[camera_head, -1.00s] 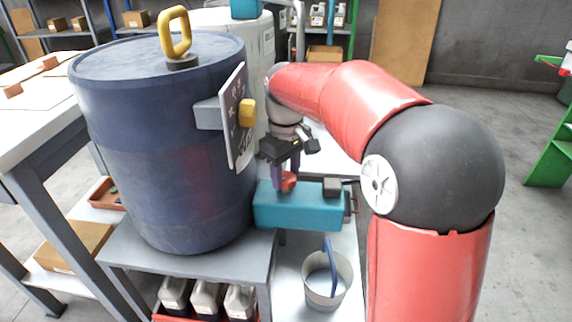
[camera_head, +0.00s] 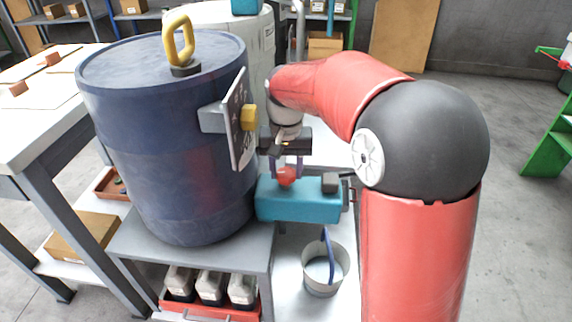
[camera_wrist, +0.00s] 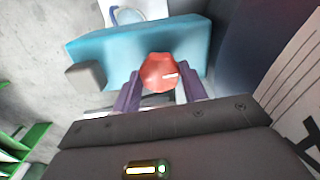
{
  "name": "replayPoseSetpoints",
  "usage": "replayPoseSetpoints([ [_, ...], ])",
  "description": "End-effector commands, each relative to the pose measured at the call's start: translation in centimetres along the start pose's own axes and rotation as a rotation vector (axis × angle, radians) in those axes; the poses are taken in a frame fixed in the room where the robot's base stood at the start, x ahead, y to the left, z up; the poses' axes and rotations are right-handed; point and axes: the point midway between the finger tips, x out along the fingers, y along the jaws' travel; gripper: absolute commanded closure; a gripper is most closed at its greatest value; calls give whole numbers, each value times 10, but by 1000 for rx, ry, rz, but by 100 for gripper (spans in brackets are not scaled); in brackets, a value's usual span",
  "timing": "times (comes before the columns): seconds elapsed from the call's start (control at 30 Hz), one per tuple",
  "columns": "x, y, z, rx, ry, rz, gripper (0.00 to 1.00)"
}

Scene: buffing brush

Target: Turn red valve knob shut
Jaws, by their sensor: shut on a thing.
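The red valve knob (camera_head: 286,176) sits on the top of a teal box (camera_head: 300,204) beside the large dark blue drum. My gripper (camera_head: 286,166) points down over it, with its purple fingers on either side of the knob. In the wrist view the red knob (camera_wrist: 159,73) shows a short white mark on its right part. My gripper (camera_wrist: 158,92) is shut on the knob, one finger at each side. The teal box (camera_wrist: 110,45) lies behind it in that view. The lower part of the knob is hidden.
The blue drum (camera_head: 165,130) with a yellow handle (camera_head: 179,42) stands close left of my gripper. Its side plate with a yellow knob (camera_head: 249,118) juts out near my wrist. A dark grey block (camera_head: 330,183) sits on the teal box. A bucket (camera_head: 322,275) stands below.

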Motion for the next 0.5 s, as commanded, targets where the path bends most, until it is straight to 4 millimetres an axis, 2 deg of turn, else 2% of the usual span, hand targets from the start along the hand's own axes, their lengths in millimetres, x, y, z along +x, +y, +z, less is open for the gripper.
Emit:
replayPoseSetpoints([
  [0.5, -1, -1, -1, 100, 3, -2, 80],
])
